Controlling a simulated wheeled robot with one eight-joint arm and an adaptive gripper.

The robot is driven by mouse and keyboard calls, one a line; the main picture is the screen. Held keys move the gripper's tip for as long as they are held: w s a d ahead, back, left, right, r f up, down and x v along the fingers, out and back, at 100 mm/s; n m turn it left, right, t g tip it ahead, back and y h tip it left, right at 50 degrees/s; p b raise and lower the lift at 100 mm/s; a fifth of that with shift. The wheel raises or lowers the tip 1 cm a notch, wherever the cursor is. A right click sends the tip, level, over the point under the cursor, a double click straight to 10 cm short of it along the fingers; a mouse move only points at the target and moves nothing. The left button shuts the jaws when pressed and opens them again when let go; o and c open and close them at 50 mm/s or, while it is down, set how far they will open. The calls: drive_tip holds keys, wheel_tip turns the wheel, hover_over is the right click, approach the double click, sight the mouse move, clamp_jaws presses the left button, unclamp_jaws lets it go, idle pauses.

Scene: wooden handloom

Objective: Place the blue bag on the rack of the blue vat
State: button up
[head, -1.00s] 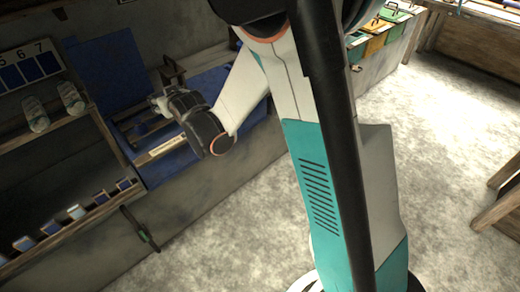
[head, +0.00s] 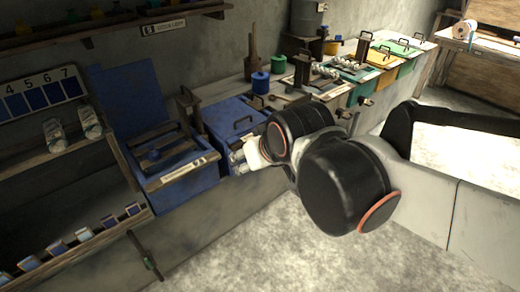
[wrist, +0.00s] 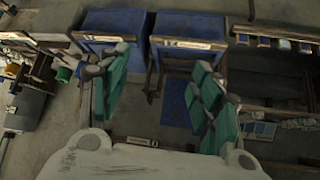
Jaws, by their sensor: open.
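The open blue vat (head: 185,187) stands at centre left in the head view, its blue lid (head: 125,95) raised behind it. A wooden rack (head: 178,158) lies across its top. A small dark blue lump (head: 152,155) sits on the rack; it may be the blue bag, but I cannot tell for sure. My gripper (wrist: 162,62) is open, with nothing seen between its teal fingers in the wrist view. In the head view it is right of the open vat, in front of a second blue vat (head: 228,122), and partly hidden by my wrist.
Yellow (head: 388,55) and green (head: 405,45) vats line the wall further right. A blue spool (head: 260,83) stands on the bench behind the second vat. A shelf (head: 75,253) with small blocks is at lower left. The floor in front is clear.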

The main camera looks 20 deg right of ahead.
drive_tip(key=s+d+f+g, duration=0.1)
drive_tip(key=s+f, duration=0.1)
drive_tip(key=s, duration=0.5)
